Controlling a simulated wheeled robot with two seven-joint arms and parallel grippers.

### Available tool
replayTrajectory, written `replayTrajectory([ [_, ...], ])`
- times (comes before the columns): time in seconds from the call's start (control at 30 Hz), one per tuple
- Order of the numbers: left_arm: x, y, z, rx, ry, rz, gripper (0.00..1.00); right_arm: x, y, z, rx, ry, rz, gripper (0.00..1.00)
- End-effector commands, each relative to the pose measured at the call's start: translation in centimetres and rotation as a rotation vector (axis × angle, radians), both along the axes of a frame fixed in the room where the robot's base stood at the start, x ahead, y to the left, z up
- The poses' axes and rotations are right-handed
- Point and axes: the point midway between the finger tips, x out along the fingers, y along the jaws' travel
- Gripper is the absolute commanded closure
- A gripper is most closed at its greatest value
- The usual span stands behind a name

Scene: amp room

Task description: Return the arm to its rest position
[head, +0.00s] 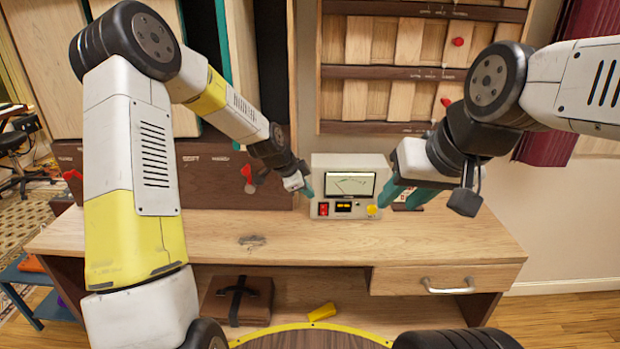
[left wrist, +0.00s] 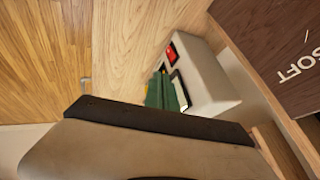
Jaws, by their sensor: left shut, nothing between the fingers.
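My left arm reaches in from the left. Its gripper (head: 306,188) has teal fingers that are shut and empty, just at the left side of a white meter box (head: 328,166). In the left wrist view the fingers (left wrist: 160,92) show close to the front of the meter box (left wrist: 208,75). My right arm comes in from the right. Its gripper (head: 408,196) has its teal fingers spread apart, to the right of the box, with nothing seen held between them.
The meter box stands on a wooden desk (head: 300,240), with a red switch (head: 323,209) and a yellow knob (head: 372,210) on its front. A wooden rack (head: 400,70) hangs behind. A brown case (head: 236,300) lies below the desk. The desk's front is mostly clear.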

Motion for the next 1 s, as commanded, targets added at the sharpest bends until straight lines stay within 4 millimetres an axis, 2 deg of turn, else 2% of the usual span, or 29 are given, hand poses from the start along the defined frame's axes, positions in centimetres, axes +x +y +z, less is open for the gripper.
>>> replayTrajectory([
  [0.13, -1.5, 1.0, 2.7, 0.009, 0.017, 0.058, 1.0, 0.0, 0.0, 0.0, 0.0, 0.0, 0.0, 0.64],
  [0.27, -4.7, 2.9, 7.1, 0.012, 0.054, 0.189, 1.0, 0.0, 0.0, 0.0, 0.0, 0.0, 0.0, 0.64],
  [0.4, -9.4, 5.3, 11.7, -0.01, 0.098, 0.371, 1.0, 0.0, 0.0, 0.0, 0.0, 0.0, 0.0, 0.64],
  [0.6, -16.9, 8.4, 16.9, -0.096, 0.152, 0.652, 1.0, 0.0, 0.0, 0.0, 0.0, 0.0, 0.0, 0.64],
  [0.8, -25.0, 10.9, 19.8, -0.243, 0.212, 0.926, 1.0, 0.0, 0.0, 0.0, 0.0, 0.0, 0.0, 0.64],
  [0.9, -28.5, 11.7, 20.3, -0.322, 0.247, 1.036, 1.0, 0.0, 0.0, 0.0, 0.0, 0.0, 0.0, 0.64],
  [1.0, -31.1, 12.2, 20.4, -0.388, 0.278, 1.118, 1.0, 0.0, 0.0, 0.0, 0.0, 0.0, 0.0, 0.64],
])
